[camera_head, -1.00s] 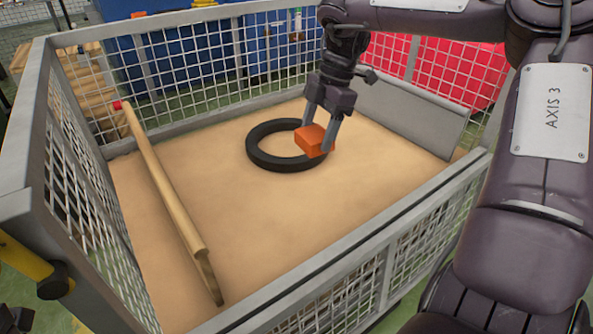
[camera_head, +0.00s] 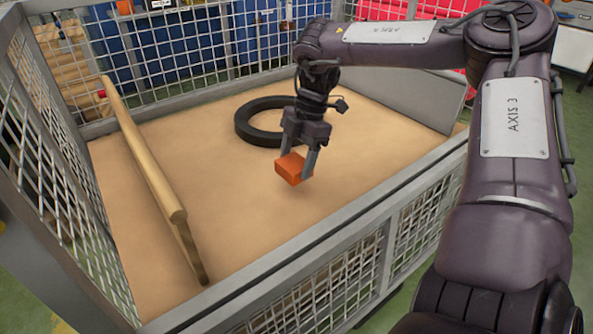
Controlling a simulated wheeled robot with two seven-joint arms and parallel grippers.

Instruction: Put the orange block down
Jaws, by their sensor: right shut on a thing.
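The orange block (camera_head: 290,168) is between the fingers of my right gripper (camera_head: 296,170), which is shut on it. The block is in front of the black ring, over the bare tan floor of the mesh-sided crate (camera_head: 330,272). I cannot tell for sure whether the block touches the floor or hangs a little above it. My left gripper is not in view.
A black ring (camera_head: 243,129) lies flat on the crate floor behind my right gripper. A grey panel (camera_head: 415,99) slopes at the back right. The front middle of the floor is clear.

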